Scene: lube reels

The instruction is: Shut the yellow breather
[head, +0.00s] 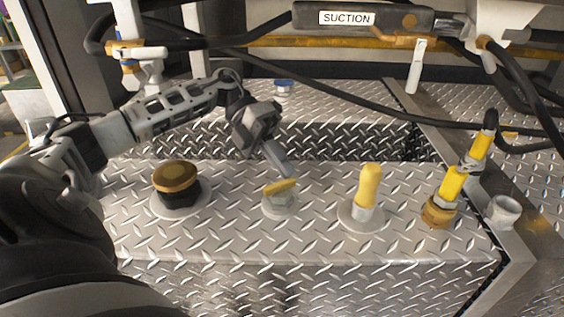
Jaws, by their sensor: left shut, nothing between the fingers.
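The breather with a yellow flap lid (280,187) stands in the middle of the near tread-plate step. Its grey hex body sits on a round base (280,207). The yellow lid is tilted, its right side higher than its left; how far it stands open is hard to tell. My left gripper (285,168) comes in from the upper left, shut and empty. Its fingertips are just above the yellow lid; whether they touch it I cannot tell. My right gripper does not show.
A black fitting with a brown-gold cap (176,178) stands left of the breather. An upright yellow handle (369,185) stands right of it. Farther right is a yellow and brass fitting (450,190). Black hoses and a SUCTION label (346,18) cross above. A blue-capped fitting (283,87) is behind.

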